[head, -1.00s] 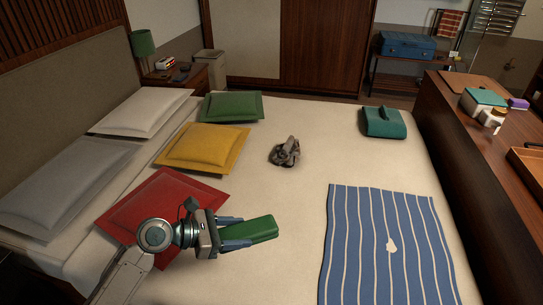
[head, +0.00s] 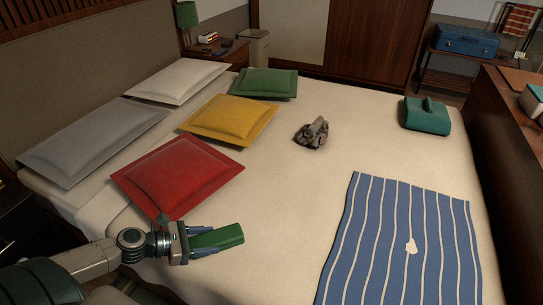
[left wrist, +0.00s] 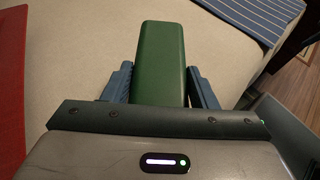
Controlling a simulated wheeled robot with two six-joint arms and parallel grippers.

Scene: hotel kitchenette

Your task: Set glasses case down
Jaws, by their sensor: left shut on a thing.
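The green glasses case (head: 217,239) is a long box with rounded edges. My left gripper (head: 196,243) is shut on it, over the near edge of the bed. In the left wrist view the case (left wrist: 161,60) points away from me between the two blue fingers of the gripper (left wrist: 160,85). The white bed (head: 285,190) lies under and beyond the case. I cannot tell whether the case touches the bed. My right gripper is not in view.
A red cushion (head: 180,175) lies just beyond my left gripper. A crumpled grey thing (head: 312,132) and a teal bag (head: 427,116) lie farther back. The middle of the bed is clear.

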